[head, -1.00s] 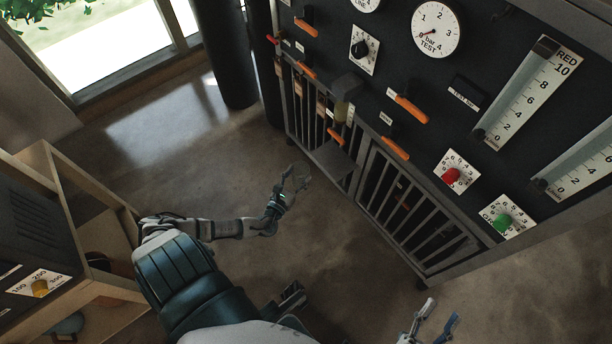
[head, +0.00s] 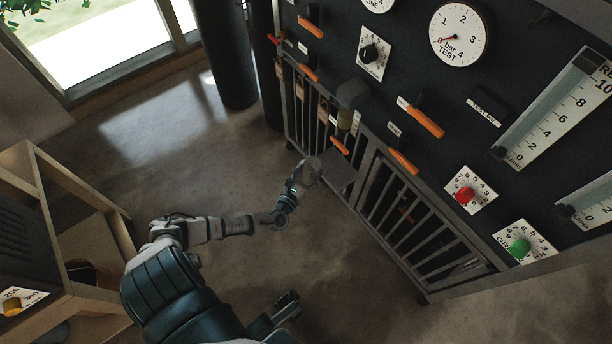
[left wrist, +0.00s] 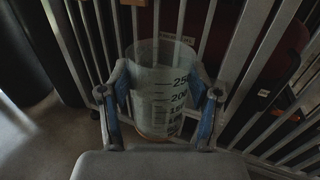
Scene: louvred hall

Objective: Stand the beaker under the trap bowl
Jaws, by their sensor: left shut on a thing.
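The clear beaker (left wrist: 160,75) with dark graduation marks stands upright between the blue-padded fingers of my left gripper (left wrist: 163,112), which is shut on it. In the head view the beaker (head: 313,168) is small and faint at the tip of my left gripper (head: 303,177), just left of a grey shelf (head: 338,177) on the barred front. The yellowish trap bowl (head: 345,119) hangs under a grey housing (head: 352,93), above that shelf and up and right of the beaker.
The dark panel carries orange levers (head: 424,121), a gauge (head: 458,36) and red (head: 464,196) and green (head: 520,248) knobs. Vertical bars (head: 420,228) stand below it. A wooden cabinet (head: 75,185) is at left. The floor (head: 190,150) between is clear.

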